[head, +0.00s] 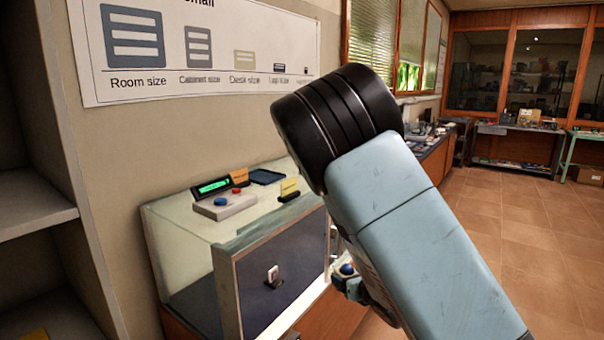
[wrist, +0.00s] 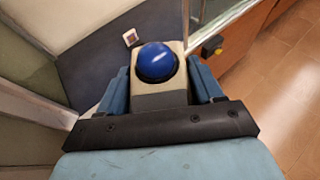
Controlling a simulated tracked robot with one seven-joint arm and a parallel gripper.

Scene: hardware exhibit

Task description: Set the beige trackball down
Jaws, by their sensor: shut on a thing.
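The beige trackball (wrist: 157,62) has a large blue ball on top. My gripper (wrist: 160,86) is shut on it, with one blue finger on each side of its beige body. In the head view the trackball (head: 347,269) shows small beside the right end of the display case, mostly hidden behind my arm. It is in the air, apart from the case and the floor.
The glass display case (head: 228,285) holds a dark panel (head: 290,258) with a small white tag. Tiled floor (head: 520,220) is open at right.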

